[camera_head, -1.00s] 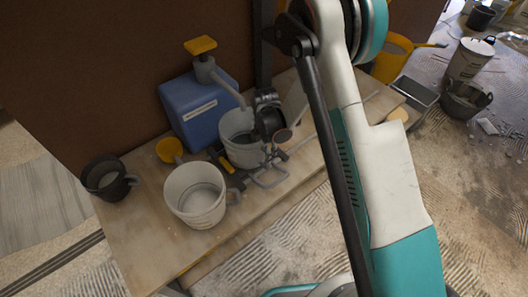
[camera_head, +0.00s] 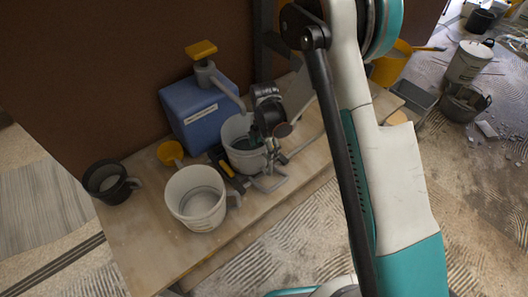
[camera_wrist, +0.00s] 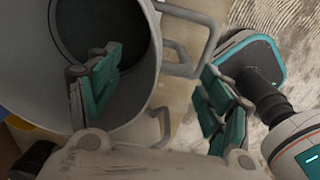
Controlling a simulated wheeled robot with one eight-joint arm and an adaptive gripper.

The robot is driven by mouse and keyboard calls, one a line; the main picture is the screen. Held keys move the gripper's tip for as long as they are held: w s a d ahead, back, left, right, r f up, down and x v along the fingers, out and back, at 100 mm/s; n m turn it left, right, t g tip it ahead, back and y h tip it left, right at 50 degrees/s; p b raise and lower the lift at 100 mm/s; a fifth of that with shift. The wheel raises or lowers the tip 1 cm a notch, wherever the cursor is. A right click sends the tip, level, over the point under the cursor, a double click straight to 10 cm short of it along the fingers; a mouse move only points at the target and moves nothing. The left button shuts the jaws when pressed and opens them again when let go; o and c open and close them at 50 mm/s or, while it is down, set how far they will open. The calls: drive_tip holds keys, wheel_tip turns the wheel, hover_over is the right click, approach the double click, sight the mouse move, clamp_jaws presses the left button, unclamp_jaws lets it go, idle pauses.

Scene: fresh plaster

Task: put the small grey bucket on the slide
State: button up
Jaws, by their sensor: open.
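A small grey bucket (camera_head: 235,131) stands on the wooden board, behind a larger pale bucket (camera_head: 195,197). My gripper (camera_head: 262,147) is at its right side, open. In the wrist view, the mouth of the grey bucket (camera_wrist: 22,50) fills the left. One teal-padded finger of my gripper (camera_wrist: 160,98) reaches over the mouth and the other is outside, with the rim and a grey loop handle between them. Neither finger clearly touches the wall. A pale sloping panel (camera_head: 298,97) behind my gripper may be the slide; I cannot tell.
A blue container (camera_head: 195,112) with a yellow-topped pump stands behind the buckets. A black mug-like pot (camera_head: 108,182) is at the board's left end. A yellow scoop (camera_head: 170,153) lies near. The board's front left is clear.

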wheel_tip(320, 180, up, 8)
drive_tip(key=p, duration=0.1)
drive_tip(key=shift+p, duration=0.3)
drive_tip(key=s+d+r+m+t, duration=0.1)
drive_tip(key=s+d+r+m, duration=0.25)
drive_tip(key=r, duration=0.35)
drive_tip(key=s+d+r+m+t, duration=0.1)
drive_tip(key=s+d+r+m, duration=0.1)
drive_tip(key=r+m, duration=0.3)
drive_tip(key=s+d+r+m+t, duration=0.1)
drive_tip(key=s+d+r+m, duration=0.15)
drive_tip(key=r, duration=0.55)
drive_tip(key=s+d+r+m+t, duration=0.2)
drive_tip(key=s+d+r+m, duration=0.1)
drive_tip(key=s+m, duration=0.4)
drive_tip(key=s+d+r+m+t, duration=0.2)
drive_tip(key=s+m, duration=0.4)
drive_tip(key=s, duration=0.3)
drive_tip(key=shift+s+d+r+m, duration=0.4)
drive_tip(key=shift+d+r, duration=0.3)
drive_tip(key=shift+r, duration=0.15)
